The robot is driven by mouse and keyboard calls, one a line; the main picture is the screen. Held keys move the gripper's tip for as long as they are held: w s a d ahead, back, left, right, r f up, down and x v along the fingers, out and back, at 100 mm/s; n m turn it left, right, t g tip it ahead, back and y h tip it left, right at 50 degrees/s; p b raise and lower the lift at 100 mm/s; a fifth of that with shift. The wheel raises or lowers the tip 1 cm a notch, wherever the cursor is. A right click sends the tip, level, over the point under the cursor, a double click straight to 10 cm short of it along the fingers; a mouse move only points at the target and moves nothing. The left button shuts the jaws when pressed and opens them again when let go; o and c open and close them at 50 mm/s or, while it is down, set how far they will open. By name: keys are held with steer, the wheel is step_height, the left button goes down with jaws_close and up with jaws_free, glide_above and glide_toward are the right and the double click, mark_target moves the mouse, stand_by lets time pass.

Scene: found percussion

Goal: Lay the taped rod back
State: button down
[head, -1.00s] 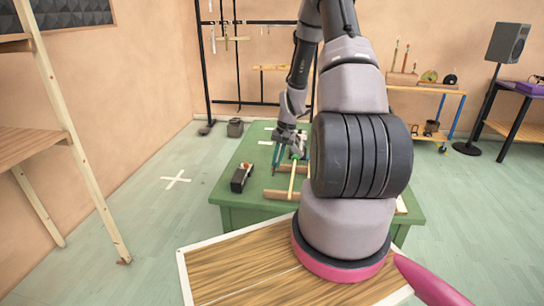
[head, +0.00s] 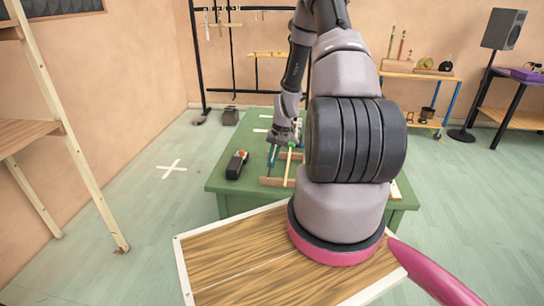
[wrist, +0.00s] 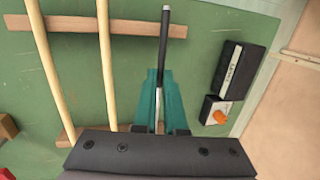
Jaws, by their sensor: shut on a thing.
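My gripper (wrist: 158,108) has teal fingers and is shut on a thin dark rod (wrist: 163,55) with a pale tip, which I take as the taped rod. In the wrist view the rod points up the picture and crosses the right end of a wooden rail (wrist: 70,24). I cannot tell whether it touches the rail. Its other end is hidden by my gripper. In the head view my gripper (head: 282,146) is over the green table (head: 225,183), and the held rod is hard to make out. Two pale rods (wrist: 63,75) (wrist: 107,70) lie across the rails to its left.
A second rail (wrist: 68,137) is partly hidden behind my gripper. A wooden panel (head: 235,262) with a white edge is in the foreground.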

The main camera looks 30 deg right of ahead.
steer(key=shift+f, duration=0.3)
steer(key=shift+f, duration=0.25)
stand_by(0.5)
steer(key=c, duration=0.9)
jaws_free()
steer(key=shift+r, duration=0.1)
steer(key=v, duration=1)
steer(key=shift+r, duration=0.3)
steer(key=shift+s+d, duration=0.1)
